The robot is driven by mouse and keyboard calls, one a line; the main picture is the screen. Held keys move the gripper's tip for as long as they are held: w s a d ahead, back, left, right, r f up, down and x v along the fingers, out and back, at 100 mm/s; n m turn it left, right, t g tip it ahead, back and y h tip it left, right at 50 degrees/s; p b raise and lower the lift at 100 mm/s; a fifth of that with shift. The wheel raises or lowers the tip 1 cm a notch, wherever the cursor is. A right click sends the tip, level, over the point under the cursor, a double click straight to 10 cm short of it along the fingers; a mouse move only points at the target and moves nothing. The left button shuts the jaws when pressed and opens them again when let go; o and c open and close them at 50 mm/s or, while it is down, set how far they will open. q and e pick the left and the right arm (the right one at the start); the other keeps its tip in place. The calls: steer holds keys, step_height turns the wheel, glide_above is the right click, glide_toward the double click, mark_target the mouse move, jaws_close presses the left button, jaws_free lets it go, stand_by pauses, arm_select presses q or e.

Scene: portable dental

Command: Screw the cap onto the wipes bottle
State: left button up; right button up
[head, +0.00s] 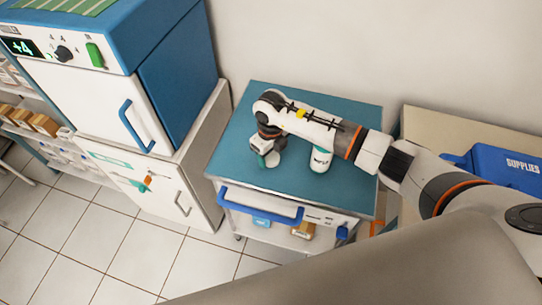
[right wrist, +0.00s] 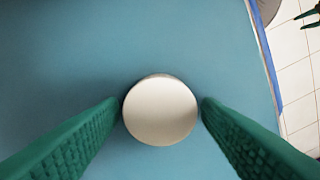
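The white wipes bottle (head: 321,158) with a teal label stands upright on the blue-green cart top, partly under my right forearm. The round white cap (right wrist: 160,110) lies between the green fingers of my right gripper (right wrist: 161,104) in the right wrist view. It also shows in the head view (head: 272,159), low at the fingertips, left of the bottle. The fingers are very close to both sides of the cap. I cannot tell whether they press on it or whether it rests on the cart. My left gripper is not in view.
The cart top (head: 290,187) is clear in front, with a blue handle (head: 258,207) along its front edge. A blue and white cabinet (head: 130,85) stands at left. A blue supplies box (head: 505,165) sits at right, beyond my right arm. A wall closes the back.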

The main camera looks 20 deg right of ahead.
mark_target(271, 156)
steer(key=c, duration=0.7)
step_height(271, 156, up, 10)
steer(key=shift+b, duration=0.85)
